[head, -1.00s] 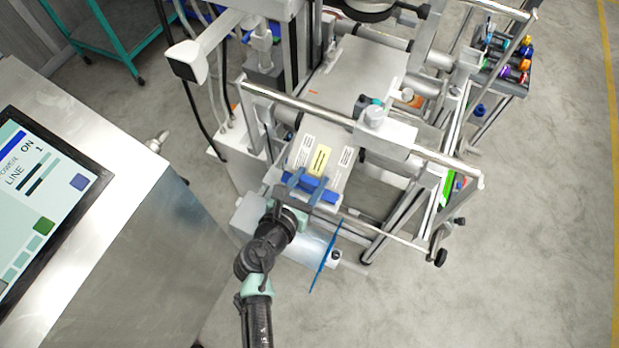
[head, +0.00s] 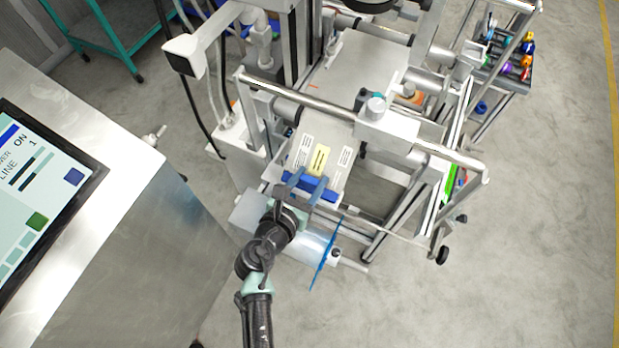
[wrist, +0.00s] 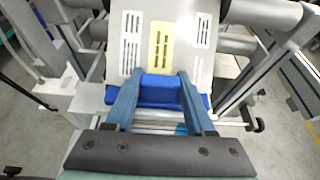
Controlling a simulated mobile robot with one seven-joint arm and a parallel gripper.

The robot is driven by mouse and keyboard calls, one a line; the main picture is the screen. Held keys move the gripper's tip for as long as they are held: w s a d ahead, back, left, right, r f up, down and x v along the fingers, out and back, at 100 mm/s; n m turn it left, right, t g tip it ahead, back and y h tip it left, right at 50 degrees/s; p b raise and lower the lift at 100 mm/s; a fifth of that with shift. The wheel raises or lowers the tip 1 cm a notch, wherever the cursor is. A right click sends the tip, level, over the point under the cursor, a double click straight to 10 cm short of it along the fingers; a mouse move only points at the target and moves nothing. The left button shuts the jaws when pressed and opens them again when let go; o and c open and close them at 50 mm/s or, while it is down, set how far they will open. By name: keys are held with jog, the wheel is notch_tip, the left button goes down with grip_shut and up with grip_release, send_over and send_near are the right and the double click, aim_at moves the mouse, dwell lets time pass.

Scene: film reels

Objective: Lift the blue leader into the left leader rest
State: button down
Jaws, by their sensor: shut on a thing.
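The blue leader (head: 312,188) is a short blue bar at the lower edge of a pale sloped plate (head: 335,163) with white and yellow labels. In the wrist view the blue leader (wrist: 158,96) sits between the blue-grey fingers of my gripper (wrist: 159,76), with a raised middle block and a wider lower strip. My gripper (head: 314,181) is shut on it from the near side. The bar lies close to the plate's lower edge; I cannot tell whether they touch. I cannot pick out the left leader rest with certainty.
A metal crossbar (head: 310,101) with a grey block (head: 387,130) spans the machine above the plate. A steel console (head: 120,235) stands at left. The floor at right is clear.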

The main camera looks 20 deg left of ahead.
jog(key=shift+s+f, duration=0.1)
jog(key=shift+f, duration=0.1)
jog(key=shift+c, duration=0.9)
grip_release()
jog(key=p+v, duration=0.1)
jog(key=v, duration=1.2)
